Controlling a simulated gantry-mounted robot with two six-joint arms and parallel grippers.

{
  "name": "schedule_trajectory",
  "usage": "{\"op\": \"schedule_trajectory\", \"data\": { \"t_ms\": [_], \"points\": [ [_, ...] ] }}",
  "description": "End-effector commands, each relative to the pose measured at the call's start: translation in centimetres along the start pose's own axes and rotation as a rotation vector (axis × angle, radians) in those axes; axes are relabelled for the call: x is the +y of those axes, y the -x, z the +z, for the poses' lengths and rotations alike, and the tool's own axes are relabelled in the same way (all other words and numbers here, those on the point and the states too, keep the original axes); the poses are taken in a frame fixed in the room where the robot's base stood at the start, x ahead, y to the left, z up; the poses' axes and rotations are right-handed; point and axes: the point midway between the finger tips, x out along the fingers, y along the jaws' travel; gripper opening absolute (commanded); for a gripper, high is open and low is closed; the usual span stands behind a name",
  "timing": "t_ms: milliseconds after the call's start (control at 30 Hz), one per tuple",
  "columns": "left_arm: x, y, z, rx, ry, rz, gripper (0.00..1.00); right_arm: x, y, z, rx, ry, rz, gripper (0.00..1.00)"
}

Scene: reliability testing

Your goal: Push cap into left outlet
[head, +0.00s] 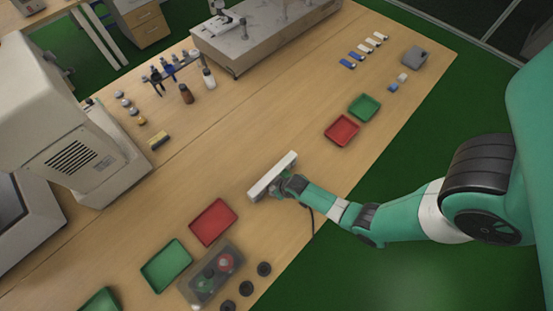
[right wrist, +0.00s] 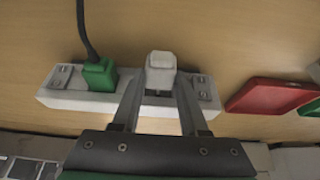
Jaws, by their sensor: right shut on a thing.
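A white outlet strip (head: 270,178) lies on the wooden bench in the head view. It runs across the right wrist view (right wrist: 75,101). A green plug (right wrist: 100,74) with a black cable sits in it, left of the middle in the wrist view. My right gripper (right wrist: 161,84) is shut on a light grey cap (right wrist: 161,70), right of the green plug and over the middle of the strip. The fingers and cap hide the part below, so I cannot tell whether the cap touches the strip. In the head view my right gripper (head: 283,186) is at the strip's side. My left gripper is not in view.
Red (head: 213,222) and green (head: 166,265) trays lie left of the strip, by a clear box (head: 190,290) of buttons. Another red tray (head: 342,129) and green tray (head: 364,107) lie beyond. The bench around the strip is mostly clear.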

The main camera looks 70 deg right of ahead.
Motion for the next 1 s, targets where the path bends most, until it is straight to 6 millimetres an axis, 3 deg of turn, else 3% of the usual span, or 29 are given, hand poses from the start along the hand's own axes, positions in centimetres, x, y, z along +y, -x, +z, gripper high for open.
{"op": "schedule_trajectory", "data": {
  "t_ms": [1000],
  "points": [
    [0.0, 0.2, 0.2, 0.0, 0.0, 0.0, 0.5, 0.0, -0.4, -1.0, 0.0, 0.0, 0.0, 0.0]
  ]
}}
